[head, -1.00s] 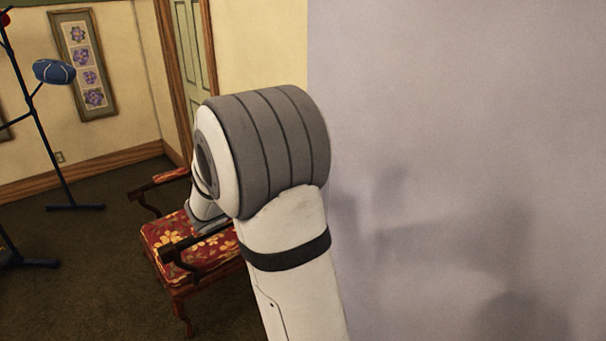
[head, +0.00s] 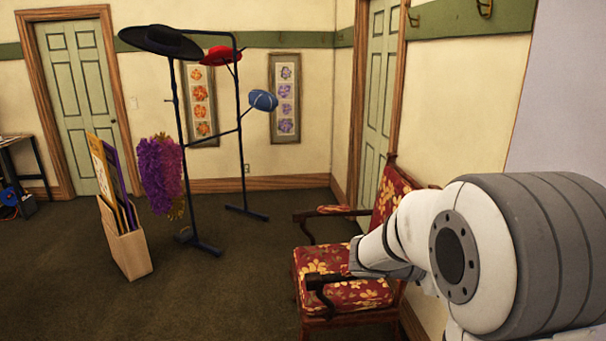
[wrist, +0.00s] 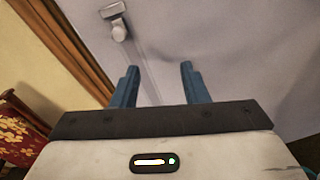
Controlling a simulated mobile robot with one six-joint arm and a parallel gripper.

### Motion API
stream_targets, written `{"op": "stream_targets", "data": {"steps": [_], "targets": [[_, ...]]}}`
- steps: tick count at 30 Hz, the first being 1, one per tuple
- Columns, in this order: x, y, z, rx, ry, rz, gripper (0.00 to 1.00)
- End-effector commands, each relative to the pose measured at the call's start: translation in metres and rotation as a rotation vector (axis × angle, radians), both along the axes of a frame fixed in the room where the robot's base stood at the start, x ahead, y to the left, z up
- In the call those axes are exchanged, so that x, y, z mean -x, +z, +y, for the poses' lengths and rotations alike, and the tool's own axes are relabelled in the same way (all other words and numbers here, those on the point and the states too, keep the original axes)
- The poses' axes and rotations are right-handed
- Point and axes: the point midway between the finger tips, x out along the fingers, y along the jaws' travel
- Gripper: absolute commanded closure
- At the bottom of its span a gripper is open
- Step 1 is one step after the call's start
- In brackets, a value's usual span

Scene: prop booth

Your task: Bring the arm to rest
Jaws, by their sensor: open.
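My gripper (wrist: 160,84) shows in the wrist view with its two blue fingers apart and nothing between them. Beyond the fingers is a pale grey-lilac surface with a light-coloured fitting (wrist: 118,22) on it. In the head view my arm reaches in from the right, bent, in front of the red floral armchair (head: 335,292). The gripper itself cannot be made out in the head view.
A dark rack (head: 213,150) holds a black hat (head: 170,40), a red hat (head: 218,56), a blue cap (head: 263,100) and a purple feathery boa (head: 160,175). A box of boards (head: 128,250) stands at left. A pale wall (head: 565,100) is close at right. The middle floor is open.

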Motion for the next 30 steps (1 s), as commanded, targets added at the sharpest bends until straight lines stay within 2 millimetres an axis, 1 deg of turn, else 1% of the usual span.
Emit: {"op": "stream_targets", "data": {"steps": [1, 3, 5, 6, 8, 9, 11, 12, 15, 18, 21, 24, 30], "targets": [[0.021, -0.004, 0.005, -0.093, -0.050, -0.081, 0.59], [0.049, -0.016, 0.016, -0.239, -0.134, -0.206, 0.59], [0.070, -0.027, 0.030, -0.364, -0.212, -0.317, 0.59], [0.083, -0.035, 0.041, -0.446, -0.266, -0.390, 0.59], [0.100, -0.045, 0.059, -0.569, -0.352, -0.504, 0.59], [0.109, -0.050, 0.072, -0.650, -0.412, -0.579, 0.59], [0.122, -0.057, 0.094, -0.768, -0.507, -0.691, 0.59], [0.129, -0.061, 0.108, -0.846, -0.572, -0.764, 0.59], [0.140, -0.065, 0.142, -1.019, -0.729, -0.925, 0.59], [0.145, -0.065, 0.169, -1.150, -0.865, -1.045, 0.59], [0.148, -0.062, 0.186, -1.236, -0.961, -1.118, 0.59], [0.149, -0.061, 0.194, -1.278, -1.012, -1.154, 0.59], [0.149, -0.061, 0.196, -1.287, -1.026, -1.161, 0.59]]}}
